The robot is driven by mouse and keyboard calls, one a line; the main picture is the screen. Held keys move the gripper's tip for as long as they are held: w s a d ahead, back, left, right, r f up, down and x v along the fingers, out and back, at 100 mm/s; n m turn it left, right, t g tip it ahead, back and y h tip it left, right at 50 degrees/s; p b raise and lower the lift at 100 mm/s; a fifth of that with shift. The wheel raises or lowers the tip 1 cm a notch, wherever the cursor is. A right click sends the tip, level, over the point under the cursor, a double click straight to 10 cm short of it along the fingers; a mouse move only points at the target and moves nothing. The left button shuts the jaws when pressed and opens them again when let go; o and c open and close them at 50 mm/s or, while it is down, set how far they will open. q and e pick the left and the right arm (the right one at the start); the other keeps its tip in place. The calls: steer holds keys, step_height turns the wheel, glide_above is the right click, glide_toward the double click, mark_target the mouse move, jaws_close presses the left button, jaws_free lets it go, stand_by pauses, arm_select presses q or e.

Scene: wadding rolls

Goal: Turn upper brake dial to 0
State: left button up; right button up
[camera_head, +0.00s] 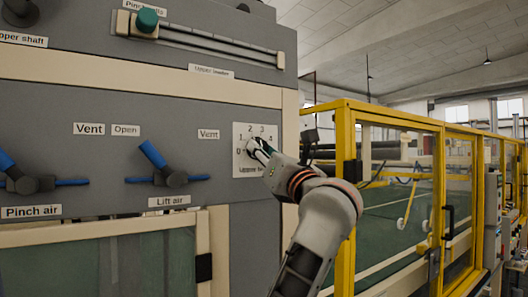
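The brake dial's white plate (240,131) is on the grey panel, right of centre, with numbers from 0 at its left edge up over 2 and 3 at the top to 4 at its right. A partly covered label sits at its bottom. My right gripper (256,146) reaches in from the lower right, with its fingertips in front of the middle of the plate. It hides most of the knob, so the pointer's setting and whether the fingers grip the knob cannot be told. My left gripper is not in view.
Left of the dial are the blue-handled Lift air valve (170,177) and Pinch air valve (26,183). A green knob (147,20) on a slide rail is above. A yellow-framed glass enclosure (345,200) stands close to my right arm.

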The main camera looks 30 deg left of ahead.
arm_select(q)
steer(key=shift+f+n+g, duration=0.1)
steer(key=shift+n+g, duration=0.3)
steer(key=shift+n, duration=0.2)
arm_select(e)
steer(key=shift+a+f, duration=0.1)
steer(key=shift+a, duration=0.05)
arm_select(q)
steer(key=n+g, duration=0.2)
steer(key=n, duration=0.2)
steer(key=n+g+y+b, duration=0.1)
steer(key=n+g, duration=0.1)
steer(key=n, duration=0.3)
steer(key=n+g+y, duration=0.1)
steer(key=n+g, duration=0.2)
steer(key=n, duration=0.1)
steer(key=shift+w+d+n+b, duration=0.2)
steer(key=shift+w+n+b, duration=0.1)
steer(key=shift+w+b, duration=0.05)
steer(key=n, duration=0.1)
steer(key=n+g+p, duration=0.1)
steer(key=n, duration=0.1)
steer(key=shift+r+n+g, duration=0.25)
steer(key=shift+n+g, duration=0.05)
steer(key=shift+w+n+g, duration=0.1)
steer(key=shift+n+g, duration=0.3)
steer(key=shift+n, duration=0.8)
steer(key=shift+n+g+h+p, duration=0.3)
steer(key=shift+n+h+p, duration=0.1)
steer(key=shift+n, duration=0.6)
